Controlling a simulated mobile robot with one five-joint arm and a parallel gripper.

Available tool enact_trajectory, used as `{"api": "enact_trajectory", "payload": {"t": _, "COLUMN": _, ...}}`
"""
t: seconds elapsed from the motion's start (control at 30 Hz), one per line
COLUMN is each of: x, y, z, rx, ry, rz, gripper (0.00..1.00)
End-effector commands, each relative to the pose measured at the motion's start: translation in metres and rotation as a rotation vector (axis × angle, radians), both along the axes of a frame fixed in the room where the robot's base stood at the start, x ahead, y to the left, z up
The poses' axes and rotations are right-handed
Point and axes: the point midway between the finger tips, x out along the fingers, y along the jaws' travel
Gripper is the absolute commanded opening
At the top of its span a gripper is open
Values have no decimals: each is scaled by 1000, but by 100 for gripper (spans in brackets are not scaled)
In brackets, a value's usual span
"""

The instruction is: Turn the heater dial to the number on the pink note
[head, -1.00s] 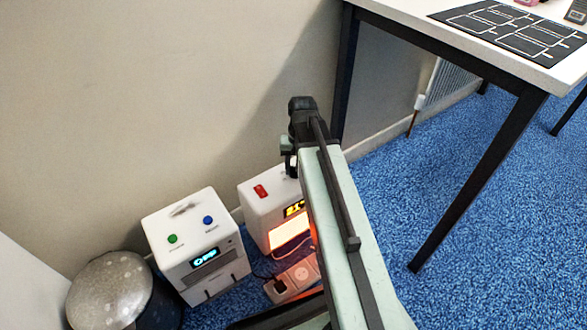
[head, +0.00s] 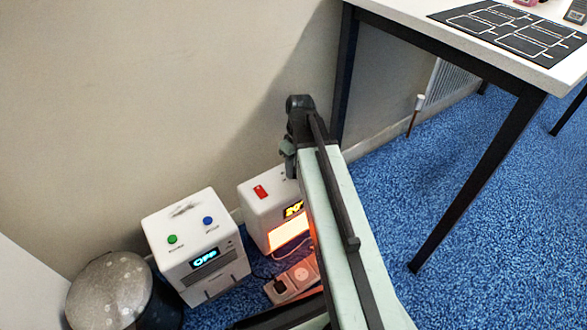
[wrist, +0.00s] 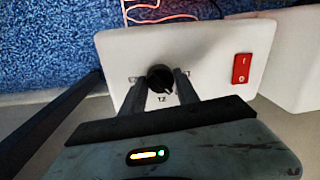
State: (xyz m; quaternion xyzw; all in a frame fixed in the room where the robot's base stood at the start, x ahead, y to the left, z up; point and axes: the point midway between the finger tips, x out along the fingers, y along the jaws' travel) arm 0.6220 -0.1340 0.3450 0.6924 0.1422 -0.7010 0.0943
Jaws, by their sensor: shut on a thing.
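The heater (head: 262,213) is a white box with a glowing orange front and a lit amber display (head: 293,210), partly hidden by my arm; its digits are hard to read. In the wrist view its white top (wrist: 212,55) carries a black round dial (wrist: 158,75) with small printed numbers around it. My gripper (wrist: 160,82) has one finger on each side of the dial and is shut on it. In the head view the fingers and dial are mostly hidden by my arm. No readable pink note shows; a small pink thing (head: 527,2) is cut off at the tabletop's far edge.
A red rocker switch (wrist: 242,68) sits beside the dial. Left of the heater stands another white box (head: 190,230) with green and blue buttons and a display reading OFF. A power strip (head: 293,281), a grey-lidded bin (head: 108,290) and a table (head: 480,40) are near.

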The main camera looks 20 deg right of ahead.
Motion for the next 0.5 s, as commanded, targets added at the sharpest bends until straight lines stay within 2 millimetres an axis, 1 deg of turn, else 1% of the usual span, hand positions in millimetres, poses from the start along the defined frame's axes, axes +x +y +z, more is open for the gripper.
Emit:
{"api": "enact_trajectory", "payload": {"t": 0.03, "x": 3, "y": 1, "z": 0, "rx": 0, "ry": -7, "rz": 14, "gripper": 0}}
{"api": "enact_trajectory", "payload": {"t": 0.2, "x": 3, "y": 1, "z": 0, "rx": 1, "ry": -7, "rz": 46, "gripper": 0}}
{"api": "enact_trajectory", "payload": {"t": 0.5, "x": 3, "y": 2, "z": 0, "rx": 2, "ry": -8, "rz": 55, "gripper": 0}}
